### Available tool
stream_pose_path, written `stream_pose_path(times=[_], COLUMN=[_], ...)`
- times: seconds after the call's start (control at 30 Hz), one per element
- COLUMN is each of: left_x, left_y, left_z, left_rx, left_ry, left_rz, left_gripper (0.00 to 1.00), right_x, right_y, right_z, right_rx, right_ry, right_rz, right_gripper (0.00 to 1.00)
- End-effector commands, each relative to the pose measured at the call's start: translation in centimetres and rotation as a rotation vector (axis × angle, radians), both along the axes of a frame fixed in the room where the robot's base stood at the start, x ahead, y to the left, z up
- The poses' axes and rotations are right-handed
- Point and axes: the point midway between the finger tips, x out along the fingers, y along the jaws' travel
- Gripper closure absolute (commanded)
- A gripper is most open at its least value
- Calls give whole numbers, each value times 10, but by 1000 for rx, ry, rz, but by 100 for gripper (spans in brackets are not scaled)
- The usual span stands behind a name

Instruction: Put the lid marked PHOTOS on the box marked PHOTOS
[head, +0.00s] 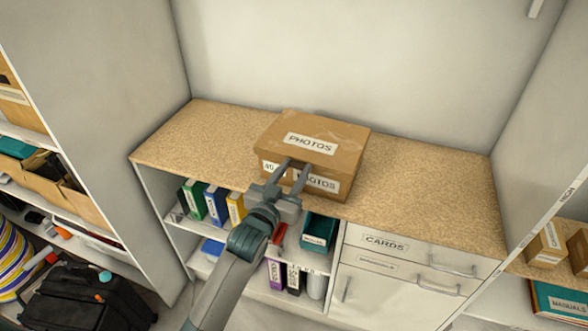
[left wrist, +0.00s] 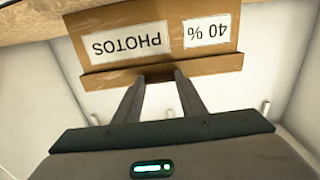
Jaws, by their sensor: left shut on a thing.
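The brown cardboard box (head: 318,183) stands on the cork-coloured worktop, with its PHOTOS label on the front. In the left wrist view the box (left wrist: 176,42) appears upside down, with labels PHOTOS and 40 %. The lid marked PHOTOS (head: 325,139) lies over the box top and covers its opening. Its front rim (left wrist: 215,66) runs along the box's upper edge in the left wrist view. My left gripper (head: 298,165) is at the front of the box, shut on the lid's front rim. Whether the lid is fully seated at the back is hidden. My right gripper is not in view.
The worktop (head: 430,185) is clear on both sides of the box. Below are binders (head: 216,203), a teal bin (head: 319,232) and drawers marked CARDS (head: 385,243). Shelving stands at left and right. A wall closes the back.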

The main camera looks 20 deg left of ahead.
Motion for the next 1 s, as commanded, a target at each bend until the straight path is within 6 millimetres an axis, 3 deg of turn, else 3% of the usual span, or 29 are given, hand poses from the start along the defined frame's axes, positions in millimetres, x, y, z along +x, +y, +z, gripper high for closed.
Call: stream_pose_path(times=[0.37,0.4,0.47,1.0], left_x=[0,0,0,-10], left_y=[0,0,0,1], left_z=[-1,-1,-1,-3], left_rx=[0,0,0,0], left_ry=[-1,-1,-1,-1], left_rz=[0,0,0,0], left_gripper=[86,56,42,41], right_x=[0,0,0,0], right_y=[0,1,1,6], right_z=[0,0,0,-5], right_rx=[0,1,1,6], right_ry=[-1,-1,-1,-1], right_rz=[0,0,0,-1], right_gripper=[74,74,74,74])
